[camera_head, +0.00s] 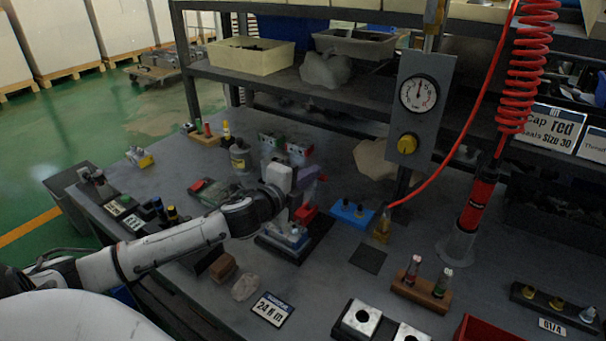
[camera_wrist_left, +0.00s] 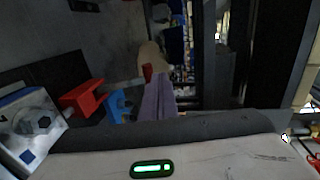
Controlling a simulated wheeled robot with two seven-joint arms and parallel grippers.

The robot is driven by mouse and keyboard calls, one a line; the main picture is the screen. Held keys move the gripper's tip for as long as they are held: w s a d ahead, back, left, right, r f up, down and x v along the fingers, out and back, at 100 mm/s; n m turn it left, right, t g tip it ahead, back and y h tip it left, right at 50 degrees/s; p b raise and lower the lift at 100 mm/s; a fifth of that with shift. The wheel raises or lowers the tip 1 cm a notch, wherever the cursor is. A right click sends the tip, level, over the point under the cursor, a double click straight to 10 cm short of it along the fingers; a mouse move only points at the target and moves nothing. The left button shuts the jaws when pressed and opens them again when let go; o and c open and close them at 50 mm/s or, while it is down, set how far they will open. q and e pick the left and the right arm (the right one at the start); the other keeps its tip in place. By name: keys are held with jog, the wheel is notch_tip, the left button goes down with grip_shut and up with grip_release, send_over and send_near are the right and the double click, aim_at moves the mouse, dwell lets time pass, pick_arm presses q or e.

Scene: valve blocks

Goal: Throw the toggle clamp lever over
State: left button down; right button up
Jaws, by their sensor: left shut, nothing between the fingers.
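The toggle clamp sits on a dark base plate (camera_head: 318,240) in the middle of the bench, with a red part (camera_head: 306,213) beside a blue-grey block (camera_head: 290,238). In the left wrist view the clamp's red part (camera_wrist_left: 82,98) is next to the block (camera_wrist_left: 35,125) with its bolt. My left gripper (camera_head: 312,175) is above the clamp, its purple-grey fingers (camera_wrist_left: 158,84) closed together and empty. A small red tip (camera_wrist_left: 148,71) shows by the fingertips; I cannot tell if they touch. My wrist hides part of the clamp and the lever's full shape. My right gripper is not in view.
A blue block (camera_head: 352,213) with dark pegs stands right of the clamp. A grey gauge panel (camera_head: 420,105) rises behind it, with a red coiled hose (camera_head: 525,70) at right. Grey and red valve blocks (camera_head: 298,152) stand behind my gripper. A 24 Nm sign (camera_head: 272,309) lies in front.

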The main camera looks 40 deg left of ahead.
aim_at(314, 194)
pick_arm(q)
jog(key=shift+p+x, duration=0.3)
jog(key=shift+x, duration=0.75)
jog(key=shift+w+a+f, duration=0.1)
jog(key=shift+w+f, duration=0.05)
jog(key=shift+w, duration=0.5)
jog(key=shift+r+p, duration=0.3)
jog(key=shift+p, duration=0.2)
jog(key=s+r+p, duration=0.2)
jog(key=s+r, duration=0.6)
jog(key=r, duration=0.2)
jog(key=shift+d+r, duration=0.3)
jog(key=shift+d, duration=0.15)
jog(key=shift+s, duration=0.1)
